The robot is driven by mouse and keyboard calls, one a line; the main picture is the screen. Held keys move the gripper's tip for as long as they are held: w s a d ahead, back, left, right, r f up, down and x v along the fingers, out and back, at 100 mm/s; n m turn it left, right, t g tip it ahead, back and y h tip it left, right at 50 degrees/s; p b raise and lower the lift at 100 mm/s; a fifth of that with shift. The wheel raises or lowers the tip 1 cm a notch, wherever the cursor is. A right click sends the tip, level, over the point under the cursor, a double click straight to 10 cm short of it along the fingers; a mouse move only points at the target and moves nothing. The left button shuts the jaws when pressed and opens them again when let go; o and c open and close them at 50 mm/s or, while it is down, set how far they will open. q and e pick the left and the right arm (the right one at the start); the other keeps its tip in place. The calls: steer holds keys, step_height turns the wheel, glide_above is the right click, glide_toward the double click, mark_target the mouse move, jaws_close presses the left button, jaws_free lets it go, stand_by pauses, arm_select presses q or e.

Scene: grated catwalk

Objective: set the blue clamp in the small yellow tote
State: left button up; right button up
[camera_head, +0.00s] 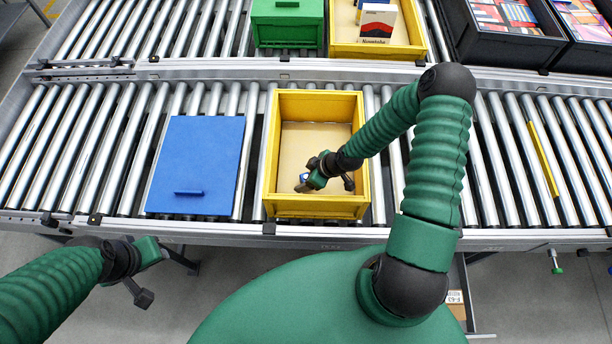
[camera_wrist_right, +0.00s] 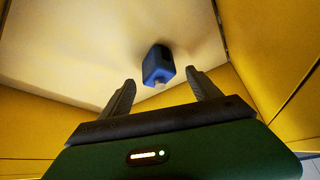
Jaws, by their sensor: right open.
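The small yellow tote (camera_head: 363,150) stands on the near roller conveyor, in front of me. The blue clamp (camera_wrist_right: 158,66) lies on the tote's pale floor in the right wrist view, just beyond the fingertips and apart from them. In the head view only a small bit of the clamp (camera_head: 304,177) shows beside my right gripper, which hides the rest. My right gripper (camera_head: 324,186) is inside the tote, pointing down, open and empty; its two fingers (camera_wrist_right: 160,88) are spread. My left gripper (camera_head: 154,275) hangs in front of the conveyor's near edge, open and empty.
A flat blue lid or panel (camera_head: 200,155) lies left of the tote. On the far conveyor are a green box (camera_head: 287,28), another yellow tote (camera_head: 375,50) with cartons, and black crates (camera_head: 505,50). A yellow bar (camera_head: 543,158) lies on the right rollers.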

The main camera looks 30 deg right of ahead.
steer(key=v, duration=1.1)
steer(key=shift+d+r, duration=0.2)
